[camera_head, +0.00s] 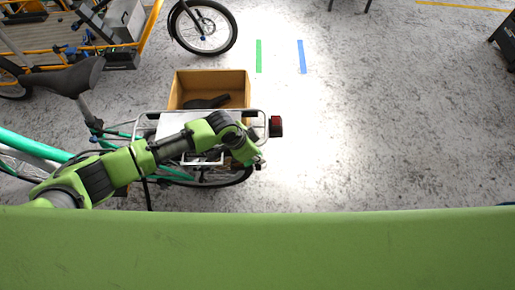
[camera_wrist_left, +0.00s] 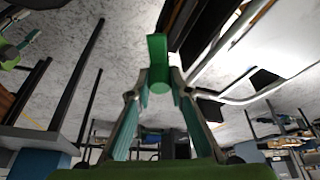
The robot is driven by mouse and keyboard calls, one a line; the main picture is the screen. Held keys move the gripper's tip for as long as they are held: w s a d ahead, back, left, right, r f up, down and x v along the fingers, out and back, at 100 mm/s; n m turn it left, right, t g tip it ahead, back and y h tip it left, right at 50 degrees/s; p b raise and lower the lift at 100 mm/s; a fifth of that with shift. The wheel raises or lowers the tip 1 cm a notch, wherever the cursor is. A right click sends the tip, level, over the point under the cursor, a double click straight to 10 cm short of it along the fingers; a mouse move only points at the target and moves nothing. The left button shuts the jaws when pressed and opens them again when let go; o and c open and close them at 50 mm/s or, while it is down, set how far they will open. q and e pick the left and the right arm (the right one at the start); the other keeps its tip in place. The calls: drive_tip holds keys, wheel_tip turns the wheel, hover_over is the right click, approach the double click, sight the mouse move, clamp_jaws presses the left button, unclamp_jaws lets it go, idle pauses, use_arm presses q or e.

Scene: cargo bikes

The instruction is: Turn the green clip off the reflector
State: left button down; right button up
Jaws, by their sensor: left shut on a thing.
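The red reflector (camera_head: 276,126) is at the rear end of the bike's rack (camera_head: 262,114) in the head view. My left arm reaches over the rack, and its gripper (camera_head: 258,163) is low beside the rack's rear end, just below the reflector in the picture. In the left wrist view, my left gripper (camera_wrist_left: 160,88) is shut on the green clip (camera_wrist_left: 157,48), which stands up between the fingertips. In the head view the clip is hidden or too small to make out. I cannot tell from the wrist view whether the clip touches the reflector. My right gripper is not in view.
An open cardboard box (camera_head: 240,88) with a dark object (camera_head: 207,102) in it is behind the rack. The teal bike's saddle (camera_head: 66,78) is to the left. An orange cargo bike (camera_head: 150,35) stands at the back left.

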use_arm(q)
drive_tip(key=n+p, duration=0.2)
drive_tip(key=n+t+p, duration=0.1)
drive_tip(key=n+y+p, duration=0.1)
drive_tip(key=n+p, duration=0.1)
drive_tip(key=shift+s+d+r+n+t+p, duration=0.1)
drive_tip(key=shift+r+n+t+p, duration=0.15)
drive_tip(key=shift+n+t+p, duration=0.1)
drive_tip(key=shift+n+y+p, duration=0.3)
drive_tip(key=shift+n+p, duration=0.3)
drive_tip(key=shift+n, duration=0.25)
drive_tip(key=shift+f+n+t+y+p, duration=0.1)
drive_tip(key=shift+n+t+y+p, duration=0.15)
drive_tip(key=shift+n+y+p, duration=0.65)
drive_tip(key=shift+f+n, duration=0.1)
drive_tip(key=shift+n, duration=1.7)
drive_tip(key=shift+w, duration=0.2)
drive_tip(key=c, duration=2.1)
unclamp_jaws()
drive_tip(key=shift+c, duration=0.2)
drive_tip(key=shift+s, duration=0.1)
drive_tip(key=v, duration=1.2)
